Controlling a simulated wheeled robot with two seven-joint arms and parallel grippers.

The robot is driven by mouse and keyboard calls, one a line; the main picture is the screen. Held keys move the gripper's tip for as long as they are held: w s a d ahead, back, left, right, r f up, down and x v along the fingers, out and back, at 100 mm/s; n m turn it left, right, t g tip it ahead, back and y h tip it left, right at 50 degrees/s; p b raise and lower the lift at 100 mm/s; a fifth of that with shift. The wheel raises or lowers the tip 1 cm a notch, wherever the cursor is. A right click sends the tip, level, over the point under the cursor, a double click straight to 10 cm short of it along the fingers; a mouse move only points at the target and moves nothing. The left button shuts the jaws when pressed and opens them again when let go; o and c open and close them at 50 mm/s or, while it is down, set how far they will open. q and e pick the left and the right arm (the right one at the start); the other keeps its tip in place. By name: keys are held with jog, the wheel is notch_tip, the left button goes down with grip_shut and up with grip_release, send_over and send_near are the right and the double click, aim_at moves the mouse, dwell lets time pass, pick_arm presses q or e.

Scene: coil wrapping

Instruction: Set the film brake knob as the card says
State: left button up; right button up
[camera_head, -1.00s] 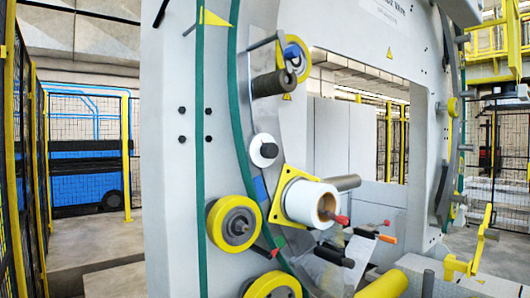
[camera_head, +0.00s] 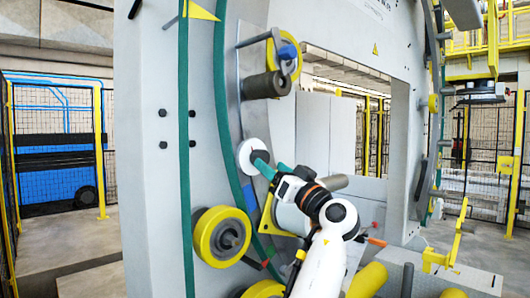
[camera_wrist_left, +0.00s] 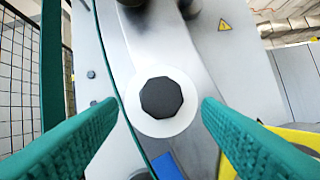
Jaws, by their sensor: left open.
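The knob is a dark, many-sided cap (camera_wrist_left: 161,97) on a white round disc (camera_wrist_left: 180,124) fixed to the grey ring plate. In the head view the disc (camera_head: 247,151) shows at the ring's left side, and the fingers partly cover the knob. My left gripper (camera_head: 271,167) is open, with its green fingers pointing at the knob. In the left wrist view, its two fingers (camera_wrist_left: 158,106) stand apart, one on each side of the knob, with visible gaps. Whether the fingertips reach knob depth is unclear. No readable setting card shows. My right gripper is not in view.
A yellow roller (camera_head: 222,237) sits below left of the knob. A grey roller (camera_head: 267,85) is above it. A blue patch (camera_head: 250,194) lies just below the disc. A white film roll (camera_head: 289,219) is partly behind my left arm. Fencing stands at left.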

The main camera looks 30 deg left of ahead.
aim_at(266, 162)
pick_arm(q)
jog(key=shift+p+x, duration=0.65)
jog(key=shift+x, duration=1.3)
jog(key=shift+f, duration=0.1)
jog(key=c, duration=1)
